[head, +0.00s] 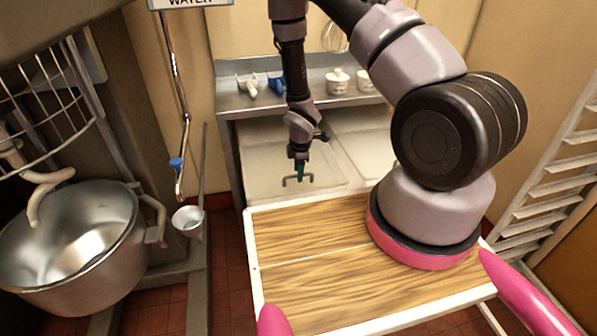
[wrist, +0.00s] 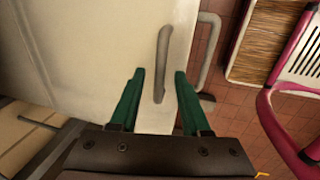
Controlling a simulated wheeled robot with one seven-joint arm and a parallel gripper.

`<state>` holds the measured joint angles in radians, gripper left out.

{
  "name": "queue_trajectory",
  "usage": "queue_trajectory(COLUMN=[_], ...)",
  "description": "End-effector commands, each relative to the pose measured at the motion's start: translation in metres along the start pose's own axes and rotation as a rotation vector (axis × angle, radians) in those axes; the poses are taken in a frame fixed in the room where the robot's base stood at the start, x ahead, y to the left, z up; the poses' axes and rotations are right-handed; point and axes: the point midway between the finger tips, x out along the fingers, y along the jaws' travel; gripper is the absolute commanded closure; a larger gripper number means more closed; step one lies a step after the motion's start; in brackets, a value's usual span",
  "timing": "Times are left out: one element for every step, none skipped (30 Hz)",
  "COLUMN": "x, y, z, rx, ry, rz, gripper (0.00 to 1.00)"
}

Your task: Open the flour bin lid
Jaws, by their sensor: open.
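Two pale bins with flat lids stand side by side under the steel counter in the head view: a left lid (head: 265,160) and a right lid (head: 365,135). No label shows which one holds flour. My gripper (head: 300,172) is over the front part of the left lid, close to a grey bar handle (head: 298,183). In the wrist view my gripper (wrist: 159,74) has its two green fingers apart, with the handle (wrist: 162,62) running between them. The handle appears clear of both fingers; whether they reach down to its height I cannot tell. The lid (wrist: 110,60) looks shut.
A steel counter (head: 235,104) overhangs the back of the bins, with small white jars (head: 338,82) on it. A large mixer bowl (head: 75,245) stands at left, with a hanging ladle (head: 187,218) beside it. A rack (head: 545,190) stands at right. Another grey bar (wrist: 207,50) lies beside the lid.

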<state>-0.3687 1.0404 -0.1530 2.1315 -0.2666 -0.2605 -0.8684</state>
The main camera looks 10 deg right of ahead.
Motion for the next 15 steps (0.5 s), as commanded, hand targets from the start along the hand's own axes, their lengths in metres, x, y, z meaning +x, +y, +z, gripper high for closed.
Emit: queue_trajectory(x=[0.0026, 0.0034, 0.0041, 0.0044, 0.0045, 0.0044, 0.0044, 0.0043, 0.0043, 0.0043, 0.0042, 0.0042, 0.0042, 0.0042, 0.0042], y=[-0.0002, -0.0001, 0.0, 0.0, 0.0001, 0.0001, 0.0001, 0.0001, 0.0001, 0.0001, 0.0001, 0.0001, 0.0001, 0.0001, 0.0001], z=[0.0001, 0.0001, 0.0, 0.0, 0.0, 0.0, 0.0, 0.0, 0.0, 0.0, -0.0001, 0.0, 0.0, 0.0, 0.0], rx=[0.0, 0.0, 0.0, 0.0, 0.0, 0.0, 0.0, 0.0, 0.0, 0.0, 0.0, 0.0, 0.0, 0.0, 0.0], ry=[0.0, 0.0, 0.0, 0.0, 0.0, 0.0, 0.0, 0.0, 0.0, 0.0, 0.0, 0.0, 0.0, 0.0, 0.0], rz=[0.0, 0.0, 0.0, 0.0, 0.0, 0.0, 0.0, 0.0, 0.0, 0.0, 0.0, 0.0, 0.0, 0.0, 0.0], gripper=[0.53, 0.53, 0.53, 0.53, 0.53, 0.53, 0.53, 0.53, 0.53, 0.53, 0.65, 0.8, 0.91, 1.0, 1.0])
